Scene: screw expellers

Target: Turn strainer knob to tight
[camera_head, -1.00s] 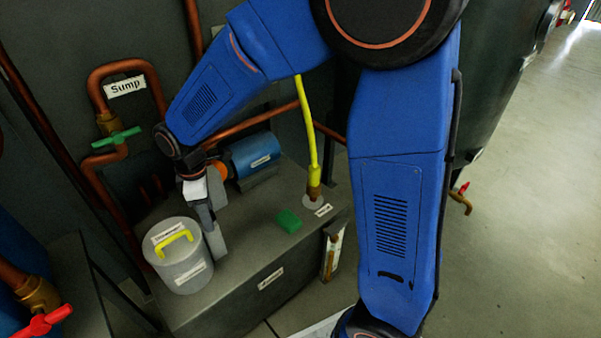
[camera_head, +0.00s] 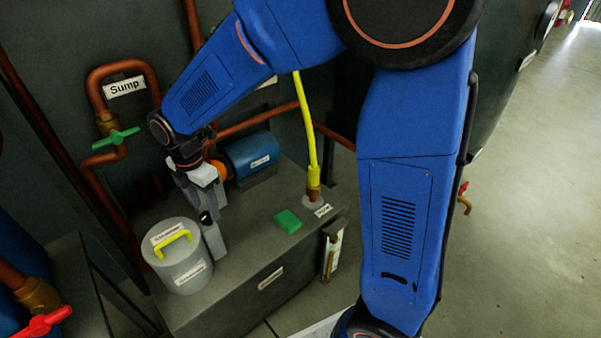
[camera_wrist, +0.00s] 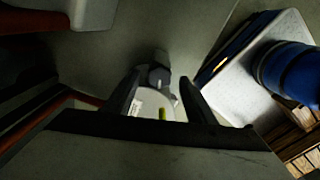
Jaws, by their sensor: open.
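The strainer is a grey round canister (camera_head: 185,268) with a yellow handle (camera_head: 174,244) on its labelled lid, standing at the left of the dark tank top. A small black knob with a light mark (camera_head: 205,217) shows beside its right edge, on a grey upright piece (camera_head: 214,242). I take it for the strainer knob. My gripper (camera_head: 207,204) is open and empty just above it, pointing down. In the wrist view, the fingers (camera_wrist: 160,77) stand apart on both sides of the dark knob (camera_wrist: 158,73), with the lid (camera_wrist: 152,100) nearer. The knob's setting is too small to read.
A green block (camera_head: 288,221) and a yellow hose (camera_head: 309,140) are to the right on the tank top. A blue motor (camera_head: 251,154) lies behind my gripper. Copper pipes with a green valve handle (camera_head: 115,138) run at the left. The tank top's front is clear.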

